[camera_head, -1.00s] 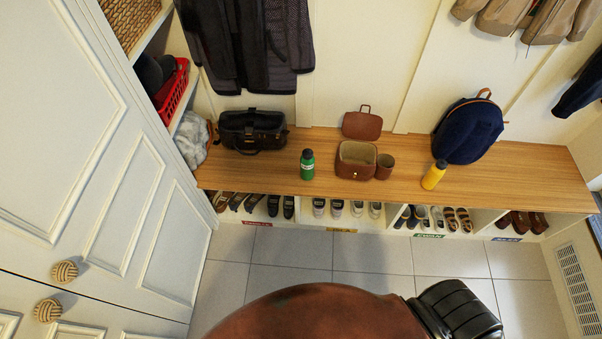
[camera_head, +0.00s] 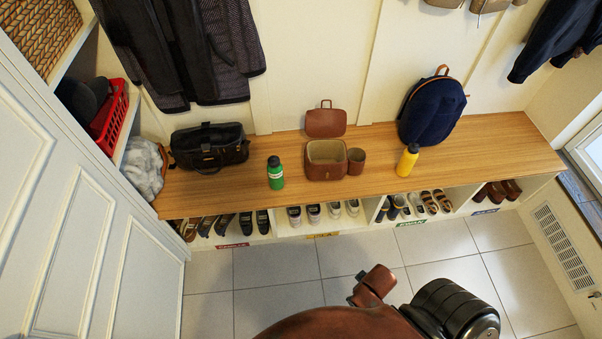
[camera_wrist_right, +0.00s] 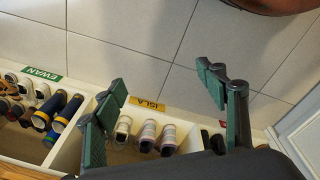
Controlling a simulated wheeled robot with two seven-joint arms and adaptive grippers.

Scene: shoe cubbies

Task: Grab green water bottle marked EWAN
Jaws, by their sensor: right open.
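The green bottle (camera_head: 275,172) with a dark cap stands upright on the wooden bench, between the black bag and the brown box. It has white lettering too small to read. A yellow bottle (camera_head: 408,160) with a dark cap stands further right, by the backpack. In the right wrist view my right gripper (camera_wrist_right: 160,92) is open and empty, its fingers spread over the cubby fronts and floor. The green bottle is not seen in that view. A green EWAN label (camera_wrist_right: 42,73) marks one cubby. My left gripper is not in view.
On the wooden bench (camera_head: 480,140) sit a black bag (camera_head: 208,150), brown box (camera_head: 326,162), brown cup (camera_head: 356,160) and blue backpack (camera_head: 432,108). Shoes fill the cubbies below; one has an ISLA label (camera_wrist_right: 147,103). Floor is clear.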

